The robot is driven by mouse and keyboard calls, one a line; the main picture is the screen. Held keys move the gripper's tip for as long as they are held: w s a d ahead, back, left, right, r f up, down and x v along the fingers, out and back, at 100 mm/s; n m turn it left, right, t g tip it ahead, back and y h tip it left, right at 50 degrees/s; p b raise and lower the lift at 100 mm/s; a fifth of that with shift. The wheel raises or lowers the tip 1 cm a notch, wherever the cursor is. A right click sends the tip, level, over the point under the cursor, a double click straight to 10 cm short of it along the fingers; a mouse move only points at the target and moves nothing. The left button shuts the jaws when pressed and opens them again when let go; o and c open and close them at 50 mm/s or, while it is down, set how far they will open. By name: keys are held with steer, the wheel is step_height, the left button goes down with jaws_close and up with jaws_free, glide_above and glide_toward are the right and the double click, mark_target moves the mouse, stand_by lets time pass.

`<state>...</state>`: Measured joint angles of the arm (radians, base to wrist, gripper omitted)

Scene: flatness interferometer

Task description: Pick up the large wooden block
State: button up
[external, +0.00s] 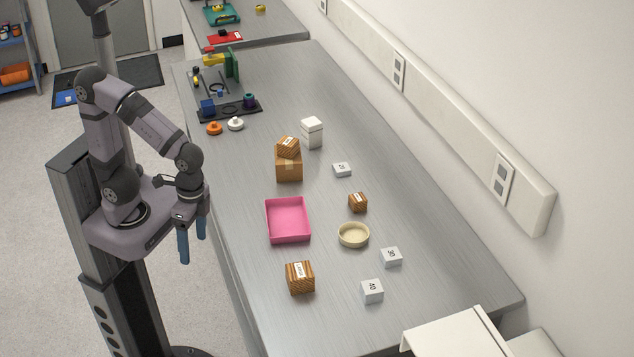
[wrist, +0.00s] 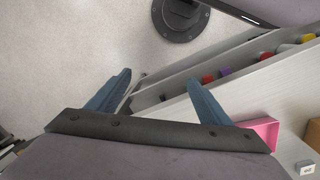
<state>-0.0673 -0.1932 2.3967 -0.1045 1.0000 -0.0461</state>
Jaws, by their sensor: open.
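The largest-looking wooden block (external: 300,278), striped brown with a white label, sits on the bench near its front, below the pink tray. A smaller wooden block (external: 358,203) lies right of the tray. Another wooden block (external: 288,147) rests tilted on top of a cardboard box (external: 289,168). My gripper (external: 191,242) hangs off the bench's left edge, blue fingers pointing down, apart from all blocks. In the wrist view my gripper (wrist: 158,82) has its fingers spread with nothing between them.
The pink tray (external: 288,240) and a cream round dish (external: 353,237) stand mid-bench. White numbered blocks (external: 372,291) lie to the right. White stacked boxes (external: 312,133) and a dark fixture (external: 243,108) stand farther back. Bare bench surrounds the front wooden block.

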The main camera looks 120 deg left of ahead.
steer(key=w+n+h, duration=0.1)
steer(key=n, duration=0.1)
steer(key=n+t+h+p, duration=0.6)
steer(key=n+t+h, duration=0.3)
steer(key=n, duration=1.3)
glide_above(299, 267)
steer(key=s+a, duration=0.4)
steer(key=shift+y, duration=0.3)
steer(key=f, duration=0.4)
steer(key=shift+w+a+f, duration=0.15)
steer(key=shift+a+f, duration=0.05)
steer(key=shift+a, duration=0.1)
steer(key=shift+f, duration=0.4)
steer(key=shift+w+d+f+p, duration=0.15)
steer(key=shift+w+d+p, duration=0.2)
steer(key=shift+d+p, duration=0.2)
steer(key=shift+w+d+f, duration=0.25)
steer(key=shift+w+d, duration=0.05)
steer(key=shift+w+d+p, duration=0.3)
steer(key=shift+d+p, duration=0.1)
steer(key=shift+p, duration=0.3)
steer(key=p+x, duration=0.2)
steer(key=x, duration=0.1)
steer(key=shift+r, duration=0.2)
steer(key=shift+w+d+f, duration=0.4)
steer(key=shift+d+f, duration=0.05)
